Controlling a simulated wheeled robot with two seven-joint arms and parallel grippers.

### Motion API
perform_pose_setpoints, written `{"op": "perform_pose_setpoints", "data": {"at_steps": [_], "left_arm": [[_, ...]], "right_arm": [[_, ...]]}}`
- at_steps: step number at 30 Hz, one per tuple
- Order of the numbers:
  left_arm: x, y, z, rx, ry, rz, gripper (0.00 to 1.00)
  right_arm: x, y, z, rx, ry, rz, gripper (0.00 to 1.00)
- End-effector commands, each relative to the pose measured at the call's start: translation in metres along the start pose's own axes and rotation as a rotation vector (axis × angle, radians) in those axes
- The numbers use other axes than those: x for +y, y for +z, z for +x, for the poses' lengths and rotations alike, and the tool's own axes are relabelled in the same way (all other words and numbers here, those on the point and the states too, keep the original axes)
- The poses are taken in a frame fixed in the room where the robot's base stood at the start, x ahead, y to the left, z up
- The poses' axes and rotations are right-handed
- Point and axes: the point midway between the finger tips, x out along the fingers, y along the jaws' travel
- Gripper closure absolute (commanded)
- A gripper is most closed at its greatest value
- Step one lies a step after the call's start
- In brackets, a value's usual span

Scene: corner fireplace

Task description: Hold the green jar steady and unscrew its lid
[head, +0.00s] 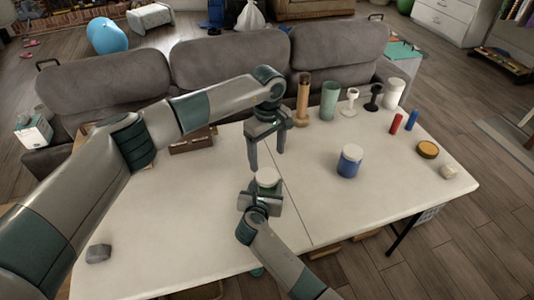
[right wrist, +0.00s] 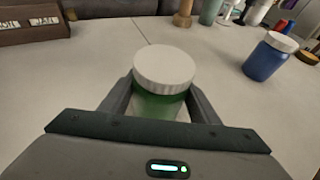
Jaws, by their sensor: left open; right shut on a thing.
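The green jar (right wrist: 158,106) stands upright on the table, with a white ridged lid (right wrist: 165,66) on top. In the head view the lid (head: 267,175) shows above my right gripper, and most of the jar's body is hidden. My right gripper (head: 265,189) is shut on the jar, with one finger on each side of the body below the lid. My left gripper (head: 267,160) is open and empty, fingers pointing down, above and just behind the lid, apart from it.
A blue jar (head: 348,164) with a white lid stands to the right. Several cylinders and stands, including a green cylinder (head: 329,101), line the back right. A brown box (head: 190,142) sits behind, left of the gripper. A grey block (head: 98,253) lies front left. The left tabletop (head: 170,215) is mostly clear.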

Motion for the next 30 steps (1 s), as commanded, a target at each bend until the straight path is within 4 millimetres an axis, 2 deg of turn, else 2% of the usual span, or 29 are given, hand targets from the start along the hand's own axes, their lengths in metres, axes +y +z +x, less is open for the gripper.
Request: {"op": "perform_pose_setpoints", "data": {"at_steps": [6,12,25,30], "left_arm": [[-0.0005,-0.0007,-0.0001,0.000,0.000,0.277,0.26],[-0.0009,-0.0007,-0.0003,-0.002,-0.001,0.406,0.26],[-0.0010,-0.0008,0.0003,-0.002,-0.001,0.427,0.26],[-0.0011,-0.0005,0.0062,-0.003,-0.001,0.426,0.26]], "right_arm": [[-0.0001,-0.0005,0.0000,0.001,0.000,0.000,1.00],[-0.0001,-0.0005,-0.0001,0.001,0.000,0.000,1.00],[-0.0001,-0.0006,0.0000,0.001,0.000,0.000,1.00],[-0.0001,-0.0006,0.0000,0.001,0.000,0.000,1.00]]}}
